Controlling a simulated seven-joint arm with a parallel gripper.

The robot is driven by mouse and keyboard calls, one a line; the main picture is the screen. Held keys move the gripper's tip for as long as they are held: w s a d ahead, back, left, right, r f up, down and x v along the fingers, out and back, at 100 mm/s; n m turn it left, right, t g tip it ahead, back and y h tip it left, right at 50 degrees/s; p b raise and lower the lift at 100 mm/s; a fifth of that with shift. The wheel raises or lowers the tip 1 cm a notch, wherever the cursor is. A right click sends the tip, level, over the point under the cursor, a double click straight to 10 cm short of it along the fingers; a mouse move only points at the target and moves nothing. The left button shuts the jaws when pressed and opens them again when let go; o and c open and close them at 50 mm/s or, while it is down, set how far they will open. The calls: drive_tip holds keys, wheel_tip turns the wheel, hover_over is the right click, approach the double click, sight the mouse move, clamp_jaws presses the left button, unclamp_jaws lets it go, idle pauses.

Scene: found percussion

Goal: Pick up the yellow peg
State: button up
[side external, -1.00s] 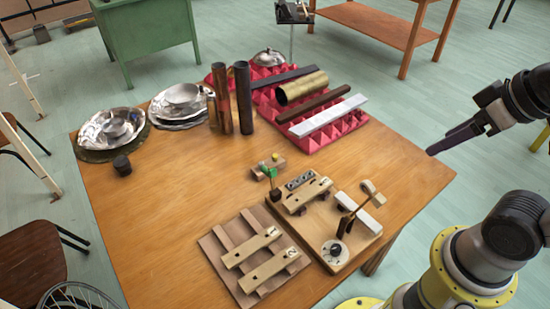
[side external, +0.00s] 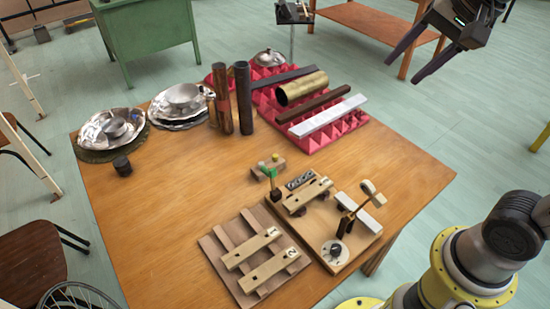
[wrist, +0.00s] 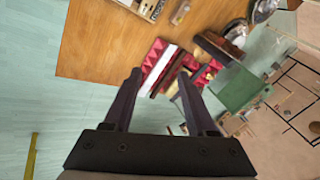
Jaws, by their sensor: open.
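The yellow peg (side external: 275,156) is a tiny yellow tip on a small wooden block (side external: 267,172) near the middle of the table, in the side view. A small green piece (side external: 270,171) stands just in front of it. My gripper (side external: 402,68) is open and empty, high at the upper right, far from the peg. In the wrist view the gripper (wrist: 159,75) has its fingers spread, with the red foam and white bar seen between and beyond them. I cannot make out the peg in the wrist view.
A wooden board with a dial and a hammer (side external: 358,206) stands right of the block. Numbered wooden bars (side external: 262,262) lie in front. Two upright tubes (side external: 244,98), metal bowls (side external: 180,100) and red foam (side external: 325,138) with bars stand behind. The table's left middle (side external: 165,190) is clear.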

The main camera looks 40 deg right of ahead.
drive_tip(key=w+a+m, duration=0.1)
drive_tip(key=w+m, duration=0.2)
drive_tip(key=w, duration=0.5)
drive_tip(key=m+g, duration=0.5)
hover_over(275, 155)
wheel_tip(275, 155, down, 19)
drive_tip(key=shift+g, duration=0.3)
drive_tip(key=f, duration=1.1)
drive_tip(key=shift+s+a+f, duration=0.2)
drive_tip(key=shift+s+f, duration=0.05)
drive_tip(key=shift+f, duration=0.15)
drive_tip(key=shift+w+d+f, duration=0.1)
drive_tip(key=shift+f, duration=1.5)
drive_tip(key=shift+w+d+f, duration=0.1)
drive_tip(key=shift+f, duration=1.5)
drive_tip(key=shift+c, duration=0.4)
clamp_jaws()
